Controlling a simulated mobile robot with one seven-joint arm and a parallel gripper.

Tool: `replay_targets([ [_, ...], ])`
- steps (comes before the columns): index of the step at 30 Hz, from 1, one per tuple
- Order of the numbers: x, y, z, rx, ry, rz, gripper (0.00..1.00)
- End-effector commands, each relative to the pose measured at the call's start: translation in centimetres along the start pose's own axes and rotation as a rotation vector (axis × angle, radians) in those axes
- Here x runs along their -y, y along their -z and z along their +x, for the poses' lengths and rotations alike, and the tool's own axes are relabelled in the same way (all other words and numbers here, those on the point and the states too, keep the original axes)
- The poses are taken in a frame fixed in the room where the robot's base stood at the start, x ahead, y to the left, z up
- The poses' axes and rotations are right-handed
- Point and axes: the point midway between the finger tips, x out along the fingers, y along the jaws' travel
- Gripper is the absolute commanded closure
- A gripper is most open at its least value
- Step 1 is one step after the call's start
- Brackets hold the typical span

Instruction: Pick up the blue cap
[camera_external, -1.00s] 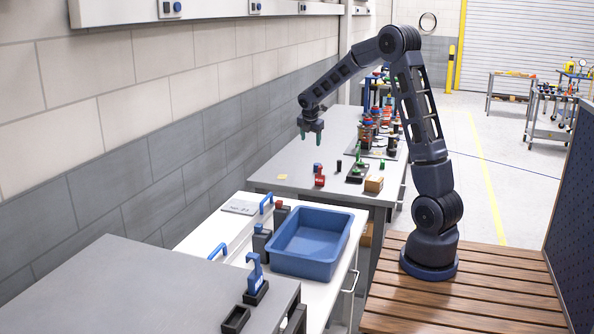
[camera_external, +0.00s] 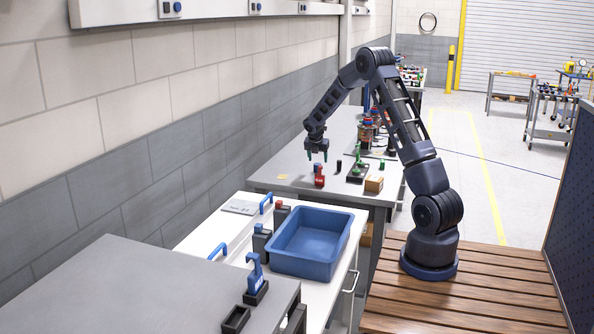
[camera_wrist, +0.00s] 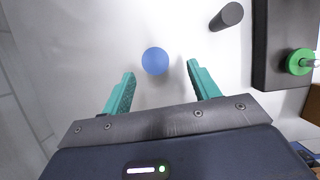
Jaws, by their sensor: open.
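The blue cap (camera_wrist: 155,61) shows in the wrist view as a round blue disc on the grey table, seen from above. It lies between and slightly beyond the fingertips of my gripper (camera_wrist: 161,70). The green fingers are apart and nothing is between them that I can see held. In the external view, my gripper (camera_external: 318,155) hangs pointing down over the grey table, just above the small blue cap (camera_external: 317,168). A red piece (camera_external: 319,181) stands close in front of the cap.
A black cylinder (camera_wrist: 228,16) stands right of the cap. Beyond it is a dark fixture (camera_wrist: 270,40) with a green ring (camera_wrist: 300,62). A tan block (camera_external: 374,184) sits near the table edge. A blue bin (camera_external: 312,268) stands on the nearer white bench. The wall is at left.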

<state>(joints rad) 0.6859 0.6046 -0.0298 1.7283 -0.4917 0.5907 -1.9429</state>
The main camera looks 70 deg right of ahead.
Motion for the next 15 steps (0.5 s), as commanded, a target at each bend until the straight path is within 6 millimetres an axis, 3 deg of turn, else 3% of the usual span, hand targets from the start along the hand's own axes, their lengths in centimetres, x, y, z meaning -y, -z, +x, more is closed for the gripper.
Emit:
replay_targets([
  [7,-0.2,0.0,1.5,-0.001,0.001,0.0,0.4],
  [15,-0.6,-0.1,4.9,-0.001,0.001,0.0,0.4],
])
